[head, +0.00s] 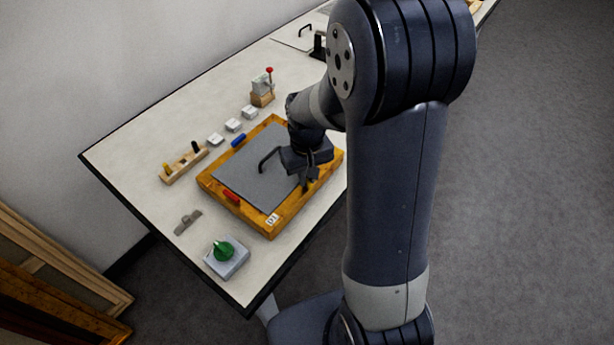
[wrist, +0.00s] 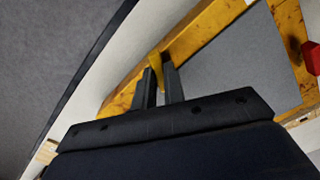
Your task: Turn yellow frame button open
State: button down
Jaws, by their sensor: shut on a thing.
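A wooden frame (head: 293,214) lies flat on the table, with a grey panel (head: 246,170) and a black handle (head: 268,158) inside it. A blue button (head: 238,140) sits on the far left side and a red button (head: 231,197) on the near left side; a red one also shows in the wrist view (wrist: 312,57). My gripper (head: 308,184) is over the frame's right side. In the wrist view its fingers (wrist: 160,76) are shut on the yellow button (wrist: 155,61), mostly hidden between them. The yellow button is hidden in the head view.
A green knob (head: 223,250) on a grey box stands near the table's front corner. A metal piece (head: 188,221), a wooden peg rack (head: 184,165), several white blocks (head: 233,125) and a red-tipped lever switch (head: 264,88) lie left of and behind the frame. The table edge is close on the right.

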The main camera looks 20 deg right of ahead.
jog(key=m+b, duration=0.1)
jog(key=m, duration=1.1)
jog(key=shift+b, duration=0.4)
dwell(0.3)
jog(key=c, duration=1.5)
grip_release()
notch_tip(320, 180, up, 11)
jog(key=shift+f, duration=0.1)
